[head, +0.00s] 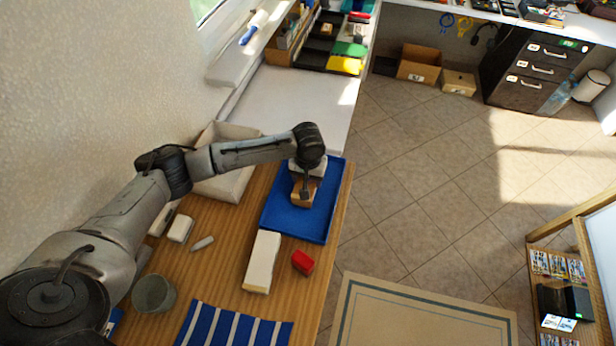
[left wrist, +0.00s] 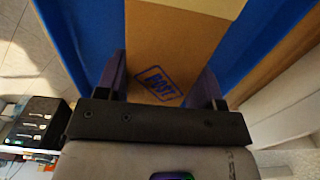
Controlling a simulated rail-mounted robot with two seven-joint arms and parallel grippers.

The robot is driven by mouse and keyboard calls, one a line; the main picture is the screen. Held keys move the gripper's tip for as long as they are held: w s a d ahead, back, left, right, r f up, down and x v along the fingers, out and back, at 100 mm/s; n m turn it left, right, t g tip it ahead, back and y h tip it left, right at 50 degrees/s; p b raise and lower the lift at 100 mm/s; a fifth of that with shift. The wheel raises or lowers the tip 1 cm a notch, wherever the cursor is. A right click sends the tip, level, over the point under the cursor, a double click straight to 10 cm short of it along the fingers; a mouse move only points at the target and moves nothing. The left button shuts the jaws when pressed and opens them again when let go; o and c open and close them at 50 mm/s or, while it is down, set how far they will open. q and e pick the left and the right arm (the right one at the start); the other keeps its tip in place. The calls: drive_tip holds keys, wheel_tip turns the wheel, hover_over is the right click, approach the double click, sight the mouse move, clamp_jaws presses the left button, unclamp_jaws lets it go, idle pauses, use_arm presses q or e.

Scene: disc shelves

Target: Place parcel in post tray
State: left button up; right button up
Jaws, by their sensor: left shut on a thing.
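The parcel (head: 302,196) is a small brown box; in the left wrist view the parcel (left wrist: 172,45) shows a blue "POST" stamp and a pale strip. My left gripper (head: 306,186) is shut on the parcel, with one finger on each side of it in the left wrist view (left wrist: 163,80). The blue post tray (head: 319,228) lies on the wooden table, and the parcel is within its outline. I cannot tell whether the parcel touches the tray floor. The gripper and wrist hide part of the parcel and tray. My right gripper is not in view.
A long white-topped block (head: 262,262) and a red block (head: 302,262) lie just in front of the tray. A beige bin (head: 228,185) stands to its left. A grey cup (head: 153,294) and a striped blue cloth (head: 232,327) are nearer. The table (head: 215,262) has bare patches between them.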

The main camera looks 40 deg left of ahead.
use_arm(q)
drive_tip(key=o, duration=1)
drive_tip(key=shift+f, duration=0.15)
wheel_tip(320, 180, up, 11)
drive_tip(key=shift+f+p, duration=0.2)
drive_tip(key=shift+p, duration=0.9)
drive_tip(key=shift+r, duration=0.85)
